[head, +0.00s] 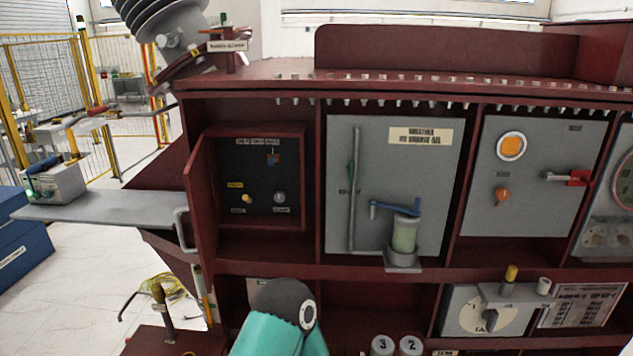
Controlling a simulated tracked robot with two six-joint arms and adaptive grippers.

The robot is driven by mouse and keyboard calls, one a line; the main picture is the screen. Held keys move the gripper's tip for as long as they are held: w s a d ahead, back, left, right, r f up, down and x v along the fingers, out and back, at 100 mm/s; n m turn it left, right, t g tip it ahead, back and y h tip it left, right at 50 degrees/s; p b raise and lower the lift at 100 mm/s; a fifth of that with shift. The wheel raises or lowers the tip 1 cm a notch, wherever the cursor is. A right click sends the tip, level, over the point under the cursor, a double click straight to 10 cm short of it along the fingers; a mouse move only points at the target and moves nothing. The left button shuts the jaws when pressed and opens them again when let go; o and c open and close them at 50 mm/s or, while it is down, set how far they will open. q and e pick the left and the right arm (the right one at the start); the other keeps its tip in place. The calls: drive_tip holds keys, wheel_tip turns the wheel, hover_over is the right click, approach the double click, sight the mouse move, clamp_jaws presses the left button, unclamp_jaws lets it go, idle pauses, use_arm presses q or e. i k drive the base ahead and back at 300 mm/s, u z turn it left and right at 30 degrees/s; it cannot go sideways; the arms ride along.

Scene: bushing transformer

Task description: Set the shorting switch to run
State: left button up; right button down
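I cannot tell for sure which control is the shorting switch, as the small labels are too blurred to read. An open dark red box (211,212) at the left of the cabinet holds a black panel (232,172). A grey panel at the right carries an orange knob (501,195) and a red-ended handle (577,177). A teal and black arm link of mine rises at the bottom centre. Neither gripper shows.
The box's door stands open at its left, with a grey handle (181,230). A grey shelf (105,207) juts out left, carrying a small device (55,183). A green cylinder with a blue lever (404,233) projects from the middle panel.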

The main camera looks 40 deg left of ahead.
sight(247, 198)
drive_tip(key=u, duration=0.55)
drive_tip(key=i, duration=0.15)
drive_tip(key=z, duration=1.3)
drive_tip(key=k, duration=1.25)
drive_tip(key=u, duration=1.2)
drive_tip(key=i, duration=1)
drive_tip(key=u, duration=0.85)
drive_tip(key=i, duration=0.3)
drive_tip(key=z, duration=0.15)
